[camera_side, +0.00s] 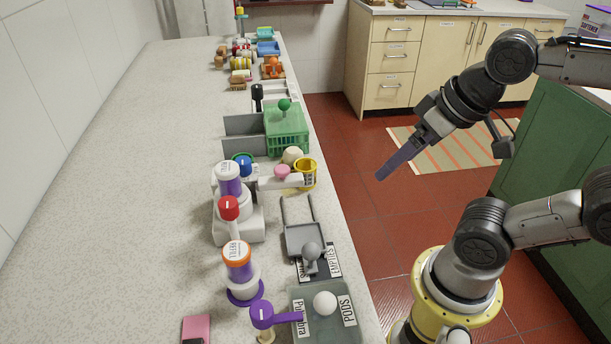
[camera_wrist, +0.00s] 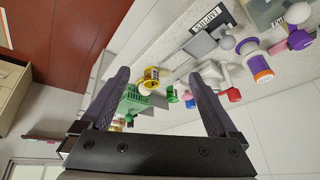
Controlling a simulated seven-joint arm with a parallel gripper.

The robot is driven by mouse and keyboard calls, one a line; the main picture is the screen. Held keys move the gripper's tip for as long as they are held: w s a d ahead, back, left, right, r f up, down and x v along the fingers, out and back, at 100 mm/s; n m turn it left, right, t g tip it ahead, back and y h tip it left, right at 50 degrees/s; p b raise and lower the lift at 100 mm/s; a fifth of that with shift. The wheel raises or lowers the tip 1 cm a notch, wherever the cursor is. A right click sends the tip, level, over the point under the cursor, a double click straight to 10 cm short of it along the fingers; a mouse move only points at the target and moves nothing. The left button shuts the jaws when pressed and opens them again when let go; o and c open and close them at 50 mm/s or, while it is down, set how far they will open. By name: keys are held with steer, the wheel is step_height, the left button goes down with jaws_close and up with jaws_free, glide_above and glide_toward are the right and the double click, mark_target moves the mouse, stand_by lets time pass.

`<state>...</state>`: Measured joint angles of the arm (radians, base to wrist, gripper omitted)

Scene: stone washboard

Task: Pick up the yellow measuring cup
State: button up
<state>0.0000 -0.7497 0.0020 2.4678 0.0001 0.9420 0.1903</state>
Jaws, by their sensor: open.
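The yellow measuring cup (camera_side: 307,174) stands near the front edge of the stone counter, beside a pink-knobbed white part and a round beige ball. In the wrist view the yellow cup (camera_wrist: 152,76) shows between my fingers but farther off, by the green basket. My gripper (camera_side: 381,177) is in the air over the red floor, to the right of the counter and well apart from the cup. In the wrist view my gripper (camera_wrist: 158,82) has its two dark fingers spread wide with nothing between them.
A green basket (camera_side: 287,130) stands just behind the cup. A white dispenser (camera_side: 238,220) with bottles is to its left. A grey scoop tray (camera_side: 305,240) and a purple-handled item (camera_side: 264,316) lie nearer the camera. The counter's left side (camera_side: 110,200) is mostly clear.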

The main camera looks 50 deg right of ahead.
steer(key=w+r+m+g, duration=0.1)
steer(key=w+r+m, duration=0.5)
steer(key=w, duration=0.1)
steer(key=m+g, duration=0.4)
steer(key=m, duration=0.1)
glide_above(306, 167)
steer(key=s+a, duration=0.1)
steer(key=a, duration=0.1)
step_height(306, 167, down, 15)
steer(key=shift+s+d+f, duration=0.1)
steer(key=shift+f, duration=2.9)
steer(key=c, duration=1.4)
